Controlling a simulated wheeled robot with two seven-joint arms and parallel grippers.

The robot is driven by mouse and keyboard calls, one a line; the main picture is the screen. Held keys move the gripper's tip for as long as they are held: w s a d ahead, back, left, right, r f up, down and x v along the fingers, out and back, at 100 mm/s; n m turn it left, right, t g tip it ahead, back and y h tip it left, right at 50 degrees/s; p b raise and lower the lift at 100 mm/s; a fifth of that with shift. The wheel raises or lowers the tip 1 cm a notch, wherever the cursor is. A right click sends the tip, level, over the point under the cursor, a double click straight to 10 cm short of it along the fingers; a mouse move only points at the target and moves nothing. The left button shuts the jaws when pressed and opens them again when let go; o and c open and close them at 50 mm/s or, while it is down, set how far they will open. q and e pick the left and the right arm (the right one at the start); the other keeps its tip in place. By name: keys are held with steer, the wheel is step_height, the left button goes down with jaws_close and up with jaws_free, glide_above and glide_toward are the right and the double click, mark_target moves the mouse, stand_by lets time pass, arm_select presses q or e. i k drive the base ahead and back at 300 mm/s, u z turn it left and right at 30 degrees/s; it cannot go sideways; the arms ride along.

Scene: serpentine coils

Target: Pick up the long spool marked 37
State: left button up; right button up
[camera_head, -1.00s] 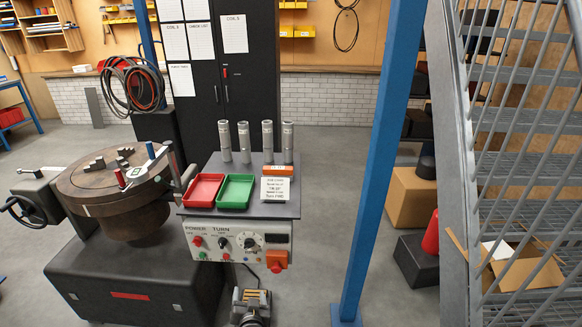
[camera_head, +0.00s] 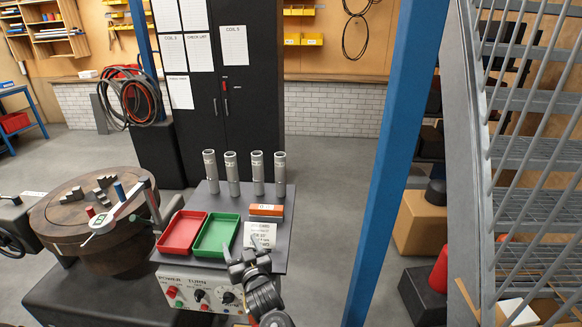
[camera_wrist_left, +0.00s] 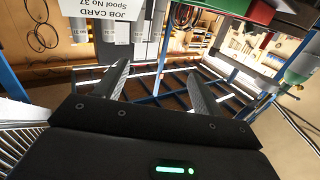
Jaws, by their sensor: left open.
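Several grey upright spools stand in a row at the back of the dark machine top: the far-left spool (camera_head: 210,172), a second (camera_head: 232,173), a third (camera_head: 257,173) and the far-right one (camera_head: 280,173). Their markings are too small to read, so I cannot tell which is 37. A white job card (camera_head: 260,236) stands in front of them; in the left wrist view the card (camera_wrist_left: 110,14) reads "Spool No 37", upside down. My left gripper (camera_head: 243,258) is open and empty at the front edge, below the card. In the left wrist view its fingers (camera_wrist_left: 157,76) are apart.
A red tray (camera_head: 182,234) and a green tray (camera_head: 217,235) lie left of the card. An orange-and-white block (camera_head: 266,211) lies behind the card. A round chuck table (camera_head: 92,210) is at the left. A blue post (camera_head: 391,160) and metal stairs (camera_head: 535,150) stand right.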

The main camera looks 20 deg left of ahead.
mark_target(280, 158)
steer(key=i, duration=1.2)
steer(key=u, duration=0.05)
